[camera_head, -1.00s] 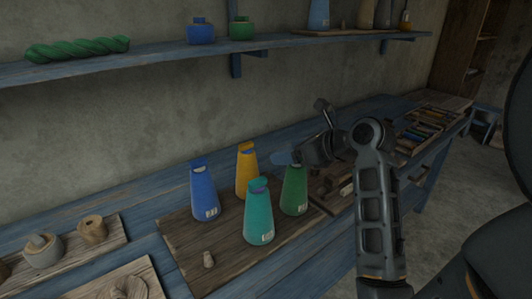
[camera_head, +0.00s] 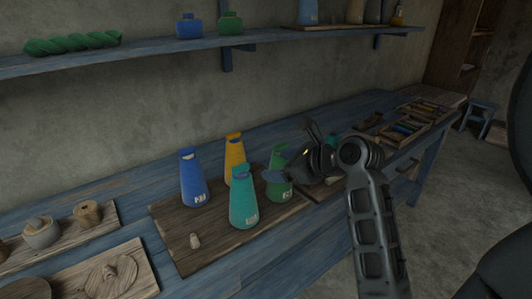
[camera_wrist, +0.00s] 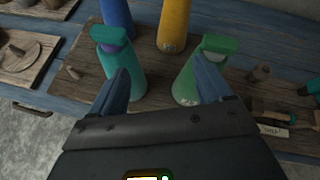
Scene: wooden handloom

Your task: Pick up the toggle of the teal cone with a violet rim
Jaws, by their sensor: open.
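The teal cone (camera_head: 243,204) stands upright at the front of a dark wooden board. In the wrist view the teal cone (camera_wrist: 129,72) is left of centre and shows a violet patch at its top. A small pale wooden peg (camera_head: 195,241) stands on the board to its front left; it also shows in the wrist view (camera_wrist: 72,73). I cannot tell for sure whether this peg is the toggle. My gripper (camera_wrist: 162,84) is open and empty, its fingers pointing toward the board. The left finger overlaps the teal cone in view, the right finger the green cone (camera_wrist: 190,82); contact is unclear.
A blue cone (camera_head: 192,180) and an orange cone (camera_head: 235,157) stand behind the teal one. A board with mortar (camera_head: 42,232) and wooden pot (camera_head: 88,213) is at left. Trays of coloured pieces (camera_head: 405,127) lie at right. A shelf (camera_head: 140,59) runs above.

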